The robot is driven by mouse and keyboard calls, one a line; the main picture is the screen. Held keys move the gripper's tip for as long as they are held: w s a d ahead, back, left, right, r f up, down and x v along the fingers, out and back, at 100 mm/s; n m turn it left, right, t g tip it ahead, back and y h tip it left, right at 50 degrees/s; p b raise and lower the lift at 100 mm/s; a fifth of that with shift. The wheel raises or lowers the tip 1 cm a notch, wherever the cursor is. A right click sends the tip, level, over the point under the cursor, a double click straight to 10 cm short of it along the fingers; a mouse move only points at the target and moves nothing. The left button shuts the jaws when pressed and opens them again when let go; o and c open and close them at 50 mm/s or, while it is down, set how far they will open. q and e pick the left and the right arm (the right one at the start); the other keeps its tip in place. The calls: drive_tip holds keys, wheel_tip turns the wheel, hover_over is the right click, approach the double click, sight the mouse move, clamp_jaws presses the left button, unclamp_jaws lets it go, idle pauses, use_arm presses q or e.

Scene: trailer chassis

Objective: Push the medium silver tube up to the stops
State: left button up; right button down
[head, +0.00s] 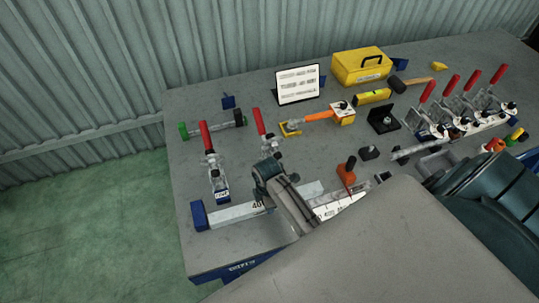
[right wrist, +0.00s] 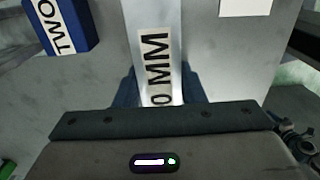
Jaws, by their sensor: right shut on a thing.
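A silver tube (head: 235,211) with a black-on-white label lies along the near side of the bench in the head view. Its left end is by a blue block (head: 199,216); I cannot tell if they touch. My right gripper (head: 282,203) is over the tube's middle, shut on it. In the right wrist view the tube (right wrist: 150,18) runs up from between dark blue fingers (right wrist: 160,95), its label reading "0 MM". A blue block marked "TWO" (right wrist: 66,26) stands left of it. The fingertips' contact is mostly hidden. My left gripper is out of view.
Red-handled toggle clamps (head: 216,180) and (head: 266,138) stand behind the tube. An orange-and-black item (head: 346,177) stands to its right. More clamps (head: 470,108), a yellow toolbox (head: 362,66) and a sign (head: 297,85) are farther back. The bench's left side has bare room.

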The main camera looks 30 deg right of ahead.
drive_tip(key=shift+w+a, duration=0.1)
drive_tip(key=shift+a, duration=0.35)
drive_tip(key=c, duration=0.8)
unclamp_jaws()
drive_tip(key=shift+c, duration=0.2)
drive_tip(key=shift+r, duration=0.1)
wheel_tip(320, 180, up, 9)
drive_tip(key=b, duration=0.2)
drive_tip(key=shift+r+b, duration=0.2)
drive_tip(key=shift+b, duration=0.1)
drive_tip(key=shift+r, duration=0.65)
drive_tip(key=shift+f, duration=0.1)
